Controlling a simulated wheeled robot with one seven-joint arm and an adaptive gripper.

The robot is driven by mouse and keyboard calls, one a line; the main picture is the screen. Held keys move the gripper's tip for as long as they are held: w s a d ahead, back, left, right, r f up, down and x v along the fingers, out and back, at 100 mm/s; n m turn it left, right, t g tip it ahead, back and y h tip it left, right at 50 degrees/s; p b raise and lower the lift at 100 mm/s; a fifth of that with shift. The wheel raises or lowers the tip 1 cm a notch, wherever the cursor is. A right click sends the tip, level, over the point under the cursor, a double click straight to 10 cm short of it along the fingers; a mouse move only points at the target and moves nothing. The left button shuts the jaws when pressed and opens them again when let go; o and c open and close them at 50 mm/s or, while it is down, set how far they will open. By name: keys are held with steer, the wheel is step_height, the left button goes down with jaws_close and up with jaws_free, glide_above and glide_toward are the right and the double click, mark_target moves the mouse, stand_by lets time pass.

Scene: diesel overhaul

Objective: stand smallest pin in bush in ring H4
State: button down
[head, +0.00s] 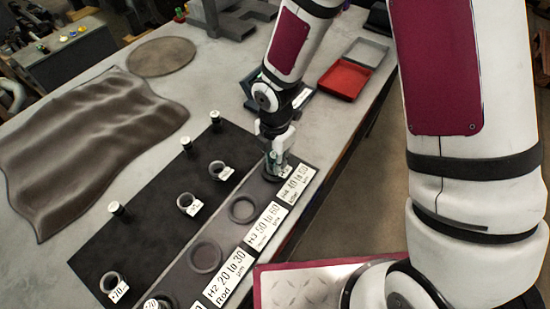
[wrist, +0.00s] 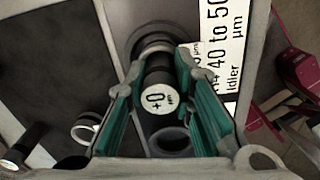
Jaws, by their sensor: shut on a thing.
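My gripper (wrist: 163,115) is shut on a dark pin (wrist: 158,75), whose white end marked "+0" faces the wrist camera. Its teal pads sit on either side of the pin. The pin's far end is at a pale metal bush (wrist: 153,46), inside the dark ring H4 (wrist: 140,28); I cannot tell how deep it sits. In the head view my gripper (head: 277,168) points down over the H4 place and hides most of that ring, the bush and the pin. The H4 label (head: 298,184) reads 40 to 50 µm, Idler.
Ring H3 (head: 242,209) and ring H2 (head: 205,257) lie along the same strip. Standing pins (head: 186,146) and labelled bushes (head: 187,203) are on the black mat (head: 150,208). A red tray (head: 343,80) is behind my arm, and a grey cloth (head: 85,135) lies left.

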steer(key=shift+s+d+f, duration=0.1)
steer(key=shift+s+f, duration=0.1)
steer(key=shift+f, duration=0.2)
steer(key=c, duration=1.5)
jaws_free()
steer(key=shift+o, duration=0.9)
steer(key=shift+w, duration=0.1)
steer(key=shift+r, duration=0.1)
step_height(320, 180, up, 12)
